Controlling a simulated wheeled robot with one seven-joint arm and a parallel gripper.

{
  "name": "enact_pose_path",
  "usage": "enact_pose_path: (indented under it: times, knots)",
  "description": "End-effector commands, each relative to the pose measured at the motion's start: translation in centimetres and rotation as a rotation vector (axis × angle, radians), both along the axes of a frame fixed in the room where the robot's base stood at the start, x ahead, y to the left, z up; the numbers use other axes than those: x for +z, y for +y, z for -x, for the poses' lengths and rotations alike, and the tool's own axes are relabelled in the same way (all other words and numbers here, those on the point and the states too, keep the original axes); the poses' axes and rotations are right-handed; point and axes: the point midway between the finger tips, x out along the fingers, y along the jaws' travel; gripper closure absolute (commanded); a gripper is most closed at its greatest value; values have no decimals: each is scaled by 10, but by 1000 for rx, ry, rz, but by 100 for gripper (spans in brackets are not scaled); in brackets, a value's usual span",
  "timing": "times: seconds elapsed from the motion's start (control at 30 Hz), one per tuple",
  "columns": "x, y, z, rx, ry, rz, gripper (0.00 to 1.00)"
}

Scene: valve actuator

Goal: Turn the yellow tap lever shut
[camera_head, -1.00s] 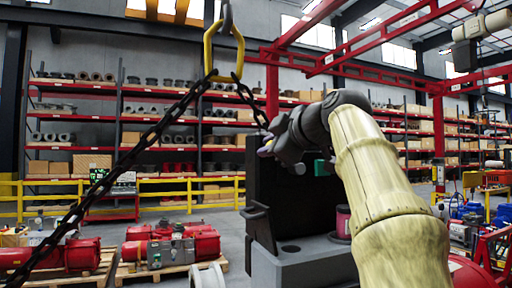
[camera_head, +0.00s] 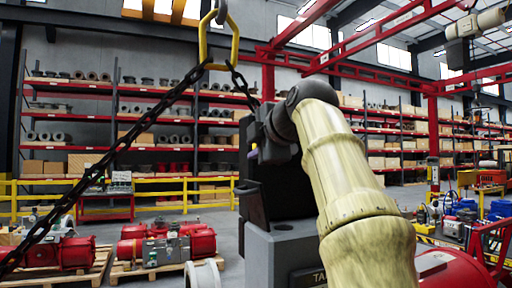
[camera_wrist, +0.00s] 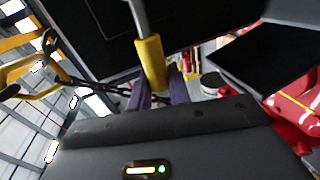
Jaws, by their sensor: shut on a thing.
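The yellow lever (camera_wrist: 151,62) shows in the wrist view as a yellow sleeve on a grey metal rod. It runs down from the top edge to between the two purple fingers of my gripper (camera_wrist: 160,88), which is shut on the sleeve. The lever's far end and pivot are out of sight.
A grey chain (camera_head: 130,140) hangs slantwise from a yellow ring (camera_head: 203,42) to the left of my arm. Red pumps on pallets (camera_head: 165,245) stand at the lower left. A yellow railing (camera_head: 160,187) and stocked shelves lie behind.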

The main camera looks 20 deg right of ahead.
Motion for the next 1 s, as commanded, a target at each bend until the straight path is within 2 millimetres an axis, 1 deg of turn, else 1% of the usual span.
enact_pose_path:
  times: [0.33, 0.37, 0.43, 0.47, 0.77, 0.87, 1.0]
  knots:
    - [-1, 1, 0, 3, 4, 2, 100]
    - [-1, 1, 0, 3, 4, 0, 77]
    - [-1, 1, 0, 2, 4, 1, 63]
    - [-1, 1, 0, 2, 3, 1, 62]
    - [0, 0, 1, 2, 1, 2, 62]
    - [1, 0, 7, 0, -1, 2, 62]
    - [6, -2, 26, -1, -2, 3, 62]
